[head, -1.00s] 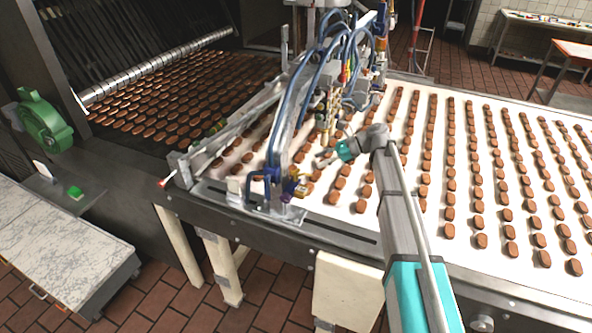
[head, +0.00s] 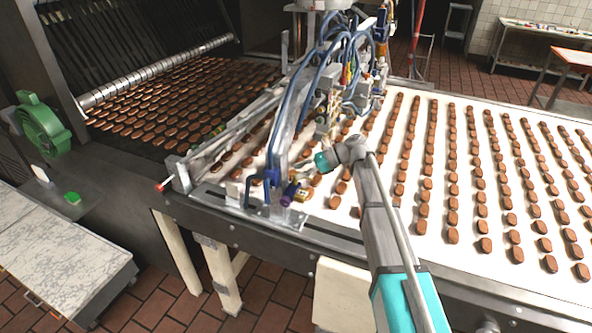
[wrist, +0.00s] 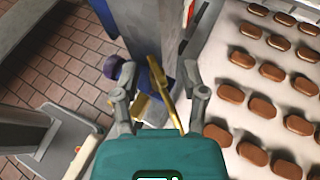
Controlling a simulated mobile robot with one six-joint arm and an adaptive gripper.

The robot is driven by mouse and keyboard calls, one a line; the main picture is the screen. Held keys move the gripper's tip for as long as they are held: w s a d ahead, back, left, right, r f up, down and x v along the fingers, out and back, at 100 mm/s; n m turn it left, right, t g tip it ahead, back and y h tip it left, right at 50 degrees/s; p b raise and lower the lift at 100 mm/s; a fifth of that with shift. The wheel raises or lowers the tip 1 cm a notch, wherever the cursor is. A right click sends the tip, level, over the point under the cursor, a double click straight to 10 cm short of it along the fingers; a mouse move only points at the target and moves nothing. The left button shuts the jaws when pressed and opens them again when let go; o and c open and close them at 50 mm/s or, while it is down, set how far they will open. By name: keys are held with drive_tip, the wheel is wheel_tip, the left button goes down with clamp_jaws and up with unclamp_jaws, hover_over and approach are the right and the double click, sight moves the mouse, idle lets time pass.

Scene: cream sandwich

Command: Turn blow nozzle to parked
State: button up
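The blow nozzle assembly is at the near end of the metal frame over the belt. It shows a purple round part (head: 290,193), also seen in the wrist view (wrist: 117,68), and a blue block (wrist: 154,74). A slim brass-coloured bar (wrist: 167,92) angles beside the block; I cannot tell for sure which part is the nozzle itself. My gripper (head: 304,171) is just above and right of these parts. In the wrist view its two fingers (wrist: 158,82) are spread, with the bar between them and the purple part by the left finger. No grip on the bar shows.
The white belt (head: 460,262) carries rows of brown biscuits right of the frame. Blue hoses (head: 325,65) and the metal frame (head: 283,130) stand close behind my gripper. A marble-topped table (head: 55,245) is at the lower left. Tiled floor lies in front.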

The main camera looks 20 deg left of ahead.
clamp_jaws()
drive_tip(key=shift+w+a+r, duration=0.1)
drive_tip(key=shift+w+r, duration=0.05)
idle(1.1)
unclamp_jaws()
drive_tip(key=shift+o, duration=0.5)
drive_tip(key=shift+c, duration=0.7)
drive_tip(key=p+v, duration=0.5)
drive_tip(key=v, duration=0.8)
drive_tip(key=shift+d, duration=0.45)
